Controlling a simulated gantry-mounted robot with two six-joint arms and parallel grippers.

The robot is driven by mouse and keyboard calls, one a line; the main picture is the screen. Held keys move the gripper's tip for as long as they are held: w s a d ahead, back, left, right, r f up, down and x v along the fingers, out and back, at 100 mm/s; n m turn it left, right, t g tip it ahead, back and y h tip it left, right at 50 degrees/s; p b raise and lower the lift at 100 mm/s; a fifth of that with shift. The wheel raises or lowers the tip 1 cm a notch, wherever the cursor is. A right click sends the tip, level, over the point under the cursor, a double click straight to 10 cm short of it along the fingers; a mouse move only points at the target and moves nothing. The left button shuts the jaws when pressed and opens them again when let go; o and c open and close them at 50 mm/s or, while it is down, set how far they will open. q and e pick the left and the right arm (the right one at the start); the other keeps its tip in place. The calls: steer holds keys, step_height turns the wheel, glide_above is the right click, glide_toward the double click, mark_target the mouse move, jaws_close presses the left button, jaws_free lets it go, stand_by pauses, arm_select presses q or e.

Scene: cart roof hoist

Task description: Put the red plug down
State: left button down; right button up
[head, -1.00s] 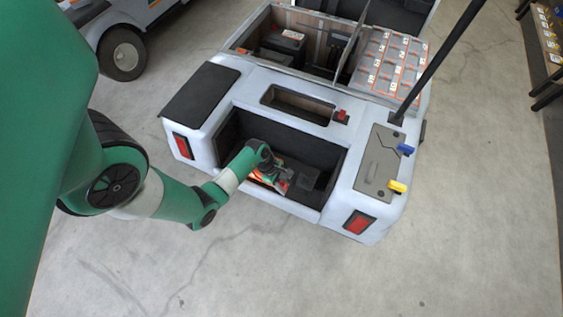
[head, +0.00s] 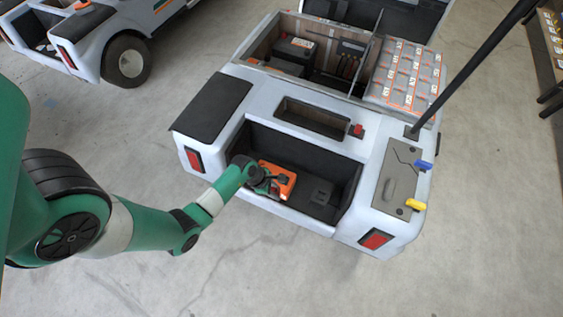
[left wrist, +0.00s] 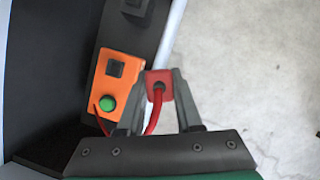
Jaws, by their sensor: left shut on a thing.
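The red plug (left wrist: 158,80) is between the two grey fingers of my left gripper (left wrist: 160,76) in the left wrist view, with a red cable curving down from it. The left gripper (head: 263,182) also shows at the cart's open rear compartment in the head view. Beside it is an orange box (left wrist: 115,85) with a green button and a dark square socket; this box (head: 279,178) lies in the compartment. The plug is apart from the socket. In the head view I cannot make out the plug. My right gripper is not in view.
The white cart (head: 235,95) has a dark rear compartment (head: 345,180) with a black block in it. An open bay ahead holds a black battery (head: 296,52) and grey battery blocks (head: 405,75). A black post rises at right. Bare floor lies in front.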

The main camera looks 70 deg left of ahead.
arm_select(q)
steer(key=w+a+f+b, duration=0.2)
steer(key=a+f+b, duration=0.1)
steer(key=f+b, duration=0.1)
steer(key=w+a+f+b, duration=0.2)
steer(key=a+f+b, duration=0.2)
steer(key=b, duration=0.1)
steer(key=w+a+f+b, duration=0.3)
steer(key=f+b, duration=0.1)
steer(key=shift+w+a+f, duration=0.1)
steer(key=shift+a+f, duration=0.15)
steer(key=shift+f, duration=0.1)
steer(key=shift+r, duration=0.15)
steer(key=shift+f+b, duration=0.4)
steer(key=shift+f, duration=0.05)
steer(key=c, duration=0.6)
jaws_free()
steer(key=shift+r, duration=0.1)
